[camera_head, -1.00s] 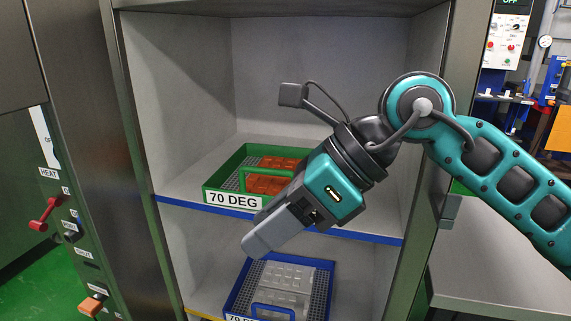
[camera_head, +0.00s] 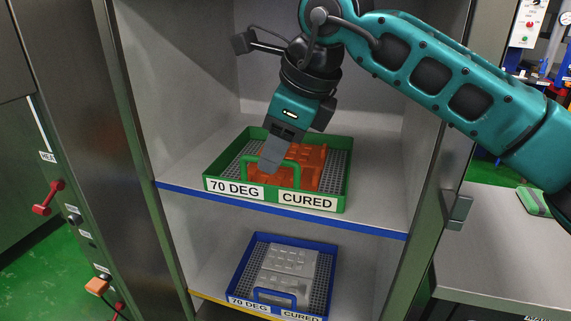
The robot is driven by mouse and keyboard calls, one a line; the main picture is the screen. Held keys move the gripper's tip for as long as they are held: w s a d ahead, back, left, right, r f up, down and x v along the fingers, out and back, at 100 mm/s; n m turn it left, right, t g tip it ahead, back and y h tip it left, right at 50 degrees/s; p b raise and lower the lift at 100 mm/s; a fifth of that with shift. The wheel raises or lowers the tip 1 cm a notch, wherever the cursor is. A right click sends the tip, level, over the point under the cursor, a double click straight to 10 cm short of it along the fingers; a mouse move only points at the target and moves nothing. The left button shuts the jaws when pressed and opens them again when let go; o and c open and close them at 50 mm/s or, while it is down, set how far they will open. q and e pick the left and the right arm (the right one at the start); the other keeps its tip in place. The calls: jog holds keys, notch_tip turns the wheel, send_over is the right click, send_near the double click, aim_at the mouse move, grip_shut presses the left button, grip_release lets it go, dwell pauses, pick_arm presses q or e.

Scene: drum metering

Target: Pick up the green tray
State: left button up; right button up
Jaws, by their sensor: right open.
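The green tray (camera_head: 345,187) sits on the upper shelf of the cabinet, with labels "70 DEG" and "CURED" on its front. It has a mesh floor, orange-red moulded parts (camera_head: 308,170) in it, and a green handle loop (camera_head: 250,160) near its front wall. My right gripper (camera_head: 273,172) points down over the front of the tray, its fingertip end at the handle. The gripper hides part of the handle and parts, and I cannot tell whether it touches them. My left gripper is not in view.
A blue tray (camera_head: 331,262) with grey parts stands on the shelf below. The upper shelf has a blue front edge (camera_head: 375,231). Cabinet side walls stand left and right. A grey bench (camera_head: 500,250) is at the right, and a panel with a red lever (camera_head: 47,197) at the left.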

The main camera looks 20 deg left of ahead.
aim_at(254, 157)
jog(key=a, duration=0.1)
jog(key=w+a, duration=0.1)
jog(key=shift+a, duration=0.3)
jog(key=shift+x, duration=1.15)
jog(key=shift+w+a+f, duration=0.25)
jog(key=shift+f, duration=0.1)
jog(key=shift+c, duration=0.4)
grip_shut()
jog(key=shift+r, duration=0.1)
